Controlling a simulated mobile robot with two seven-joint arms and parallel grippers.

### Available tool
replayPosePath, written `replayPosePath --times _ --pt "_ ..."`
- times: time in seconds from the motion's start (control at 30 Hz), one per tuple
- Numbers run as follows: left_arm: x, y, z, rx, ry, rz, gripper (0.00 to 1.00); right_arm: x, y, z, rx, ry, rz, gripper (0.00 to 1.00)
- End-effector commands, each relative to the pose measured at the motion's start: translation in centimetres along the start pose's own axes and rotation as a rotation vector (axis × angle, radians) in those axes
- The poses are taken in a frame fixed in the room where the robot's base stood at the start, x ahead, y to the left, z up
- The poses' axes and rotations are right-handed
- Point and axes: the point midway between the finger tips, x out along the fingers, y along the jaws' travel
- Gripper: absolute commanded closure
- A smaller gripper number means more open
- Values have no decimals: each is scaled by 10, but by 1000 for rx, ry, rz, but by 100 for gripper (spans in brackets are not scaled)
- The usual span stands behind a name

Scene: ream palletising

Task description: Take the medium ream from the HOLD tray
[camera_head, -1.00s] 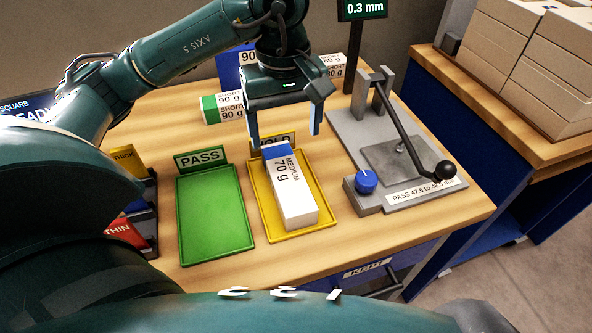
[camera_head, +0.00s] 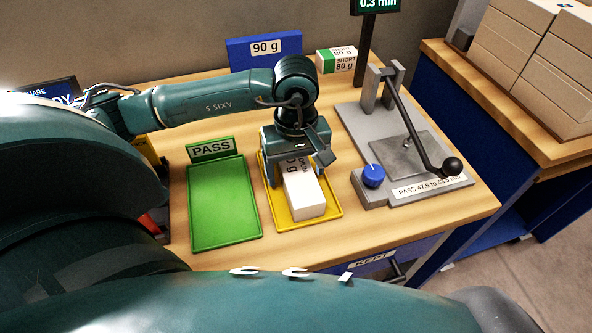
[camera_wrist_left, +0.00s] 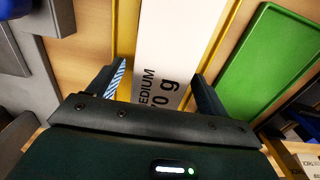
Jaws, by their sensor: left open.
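The medium ream (camera_head: 305,196), a white block marked 70 g, lies on the yellow HOLD tray (camera_head: 331,211). Its far end is hidden under my left gripper (camera_head: 298,178). In the left wrist view the ream (camera_wrist_left: 176,40) lies between the two fingers of my left gripper (camera_wrist_left: 160,80), with gaps at its sides. The fingers are open, pointing down at the tray. The HOLD sign is hidden behind the gripper. My right gripper is not in view.
The empty green PASS tray (camera_head: 222,205) is left of the HOLD tray. A grey gauge (camera_head: 350,125) with a lever (camera_head: 420,130) and blue knob (camera_head: 373,175) stands close on the right. A short 80 g ream (camera_head: 336,60) and a blue 90 g sign (camera_head: 264,48) are behind.

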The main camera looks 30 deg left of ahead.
Motion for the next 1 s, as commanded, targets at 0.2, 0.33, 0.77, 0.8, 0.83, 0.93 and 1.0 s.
replayPosePath --times 0.2,0.33,0.77,0.8,0.83,0.93,1.0 --pt "0 0 0 0 0 0 28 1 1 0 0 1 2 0" --pt "0 0 0 0 0 0 39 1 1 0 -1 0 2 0" --pt "0 0 0 -1 0 0 74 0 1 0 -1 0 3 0" --pt "0 0 0 -1 0 0 77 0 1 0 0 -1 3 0" --pt "0 0 0 -1 0 0 80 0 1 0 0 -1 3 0" --pt "-1 0 0 -1 0 2 82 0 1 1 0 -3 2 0" --pt "-1 0 0 -1 0 2 82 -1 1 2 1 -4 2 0"
